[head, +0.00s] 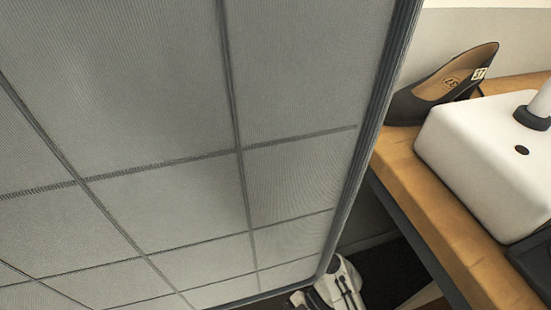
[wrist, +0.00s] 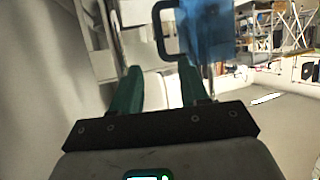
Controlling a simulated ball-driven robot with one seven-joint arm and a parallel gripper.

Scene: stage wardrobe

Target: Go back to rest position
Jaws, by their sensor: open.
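My gripper (wrist: 160,78) shows in the wrist view as two dark green fingers on a dark bar. The fingers stand apart, with nothing held between them. A blue, see-through object (wrist: 208,32) with a dark handle-like loop is at the top of the wrist view, beyond the fingers. It overlaps the right fingertip in the picture; I cannot tell whether they touch. I cannot make out my gripper in the head view.
A large grey panel with dark grid lines (head: 150,110) fills most of the head view. At right, a dark shoe (head: 408,106) and a white rounded device (head: 470,150) stand on a wooden tabletop (head: 425,190). The wrist view shows open floor (wrist: 285,120) and shelving (wrist: 270,30) at right.

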